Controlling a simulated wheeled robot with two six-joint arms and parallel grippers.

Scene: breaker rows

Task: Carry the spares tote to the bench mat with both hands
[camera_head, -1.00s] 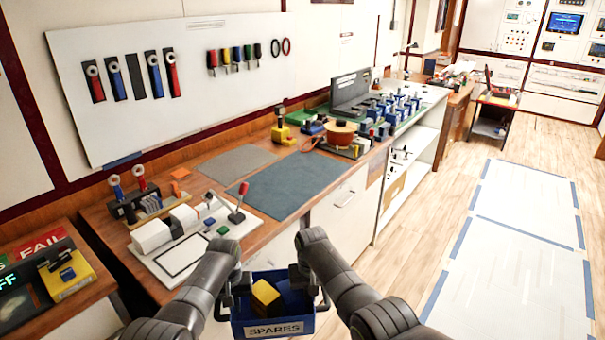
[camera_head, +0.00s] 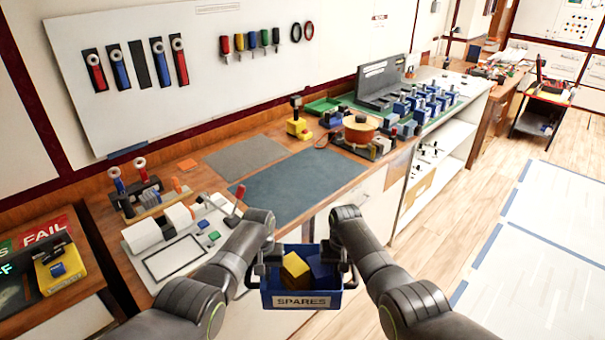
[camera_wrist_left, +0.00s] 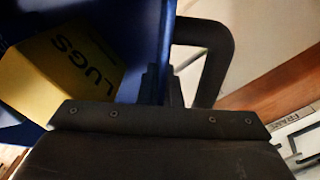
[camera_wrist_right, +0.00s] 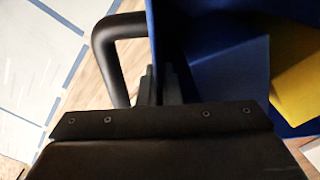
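The blue spares tote (camera_head: 318,299), labelled SPARES, hangs level in front of the bench in the head view, with a yellow box (camera_head: 295,268) and a blue item (camera_head: 321,266) inside. My left gripper (camera_head: 264,262) is shut at the tote's left side handle; the black handle loop (camera_wrist_left: 217,62) shows in the left wrist view. My right gripper (camera_head: 341,260) is shut at the right side handle, whose loop (camera_wrist_right: 105,65) shows in the right wrist view. The fingertips are partly hidden. The dark blue-grey bench mat (camera_head: 305,188) lies bare on the bench, beyond the tote.
A white board (camera_head: 205,235) with a red-handled lever lies left of the mat. A smaller grey mat (camera_head: 243,157) lies behind. An orange-topped spool (camera_head: 362,128) and a yellow device (camera_head: 298,124) stand at the mat's far right. Open floor (camera_head: 480,200) lies to the right.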

